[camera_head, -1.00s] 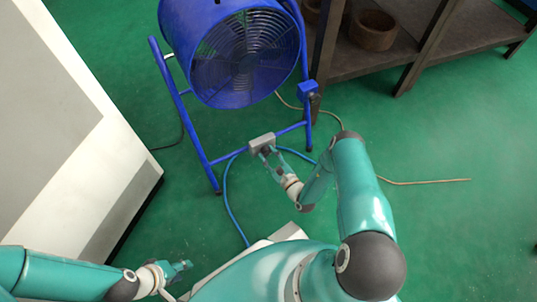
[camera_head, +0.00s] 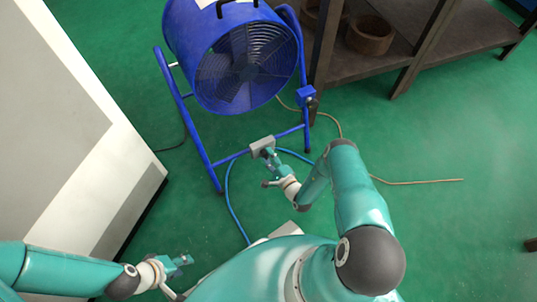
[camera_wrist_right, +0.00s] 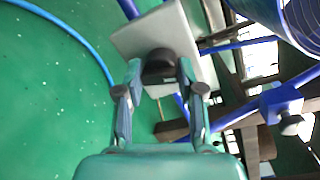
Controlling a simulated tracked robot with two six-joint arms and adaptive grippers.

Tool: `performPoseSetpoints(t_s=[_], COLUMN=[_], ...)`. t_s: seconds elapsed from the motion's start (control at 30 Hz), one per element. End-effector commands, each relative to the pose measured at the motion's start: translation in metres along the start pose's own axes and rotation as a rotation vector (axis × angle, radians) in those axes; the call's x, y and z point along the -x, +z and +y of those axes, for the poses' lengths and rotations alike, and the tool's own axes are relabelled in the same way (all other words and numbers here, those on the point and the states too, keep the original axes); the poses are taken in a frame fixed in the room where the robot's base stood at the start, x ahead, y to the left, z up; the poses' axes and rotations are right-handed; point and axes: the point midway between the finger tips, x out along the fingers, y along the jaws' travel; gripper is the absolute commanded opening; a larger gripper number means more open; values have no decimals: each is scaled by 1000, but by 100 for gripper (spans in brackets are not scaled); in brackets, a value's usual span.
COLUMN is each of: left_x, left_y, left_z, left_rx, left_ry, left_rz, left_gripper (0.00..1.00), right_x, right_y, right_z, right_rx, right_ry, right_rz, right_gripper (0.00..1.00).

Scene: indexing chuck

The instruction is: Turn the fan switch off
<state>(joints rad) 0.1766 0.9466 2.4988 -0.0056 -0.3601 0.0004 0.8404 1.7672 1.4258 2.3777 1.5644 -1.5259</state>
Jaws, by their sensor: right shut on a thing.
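The blue drum fan (camera_head: 245,62) stands on a blue tube frame. Its switch box (camera_head: 262,143), a grey plate-like box, is on the lower crossbar and also shows in the right wrist view (camera_wrist_right: 180,28). The black switch knob (camera_wrist_right: 158,62) sits between the fingertips of my right gripper (camera_wrist_right: 157,72), which is shut on it. In the head view the right gripper (camera_head: 269,156) reaches the box and hides the knob. My left gripper (camera_head: 182,264) is low at the left, away from the fan; its finger opening is too small to tell.
A blue cable (camera_head: 229,195) runs over the green floor beside the right gripper. A dark shelf (camera_head: 350,66) with a round brown bowl (camera_head: 370,33) stands behind at the right. A large white cabinet (camera_head: 65,120) stands at the left. The floor at the right is mostly clear.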

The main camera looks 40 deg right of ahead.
Motion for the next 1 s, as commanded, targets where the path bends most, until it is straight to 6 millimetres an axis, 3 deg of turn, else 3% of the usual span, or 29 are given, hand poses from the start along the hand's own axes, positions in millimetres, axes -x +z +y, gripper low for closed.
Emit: performPoseSetpoints(t_s=[0.4, 1.0], left_x=[16, 18], left_y=[0, 0], left_z=[6, 6], left_rx=[0, 0], left_ry=[0, 0], left_rz=[0, 0], left_gripper=[40, 40], right_x=[0, -1], right_y=[2, 2], right_z=[-2, 0], right_rx=[242, 286], right_ry=[6, 9], right_rz=[20, 20], right_gripper=[3, 3])
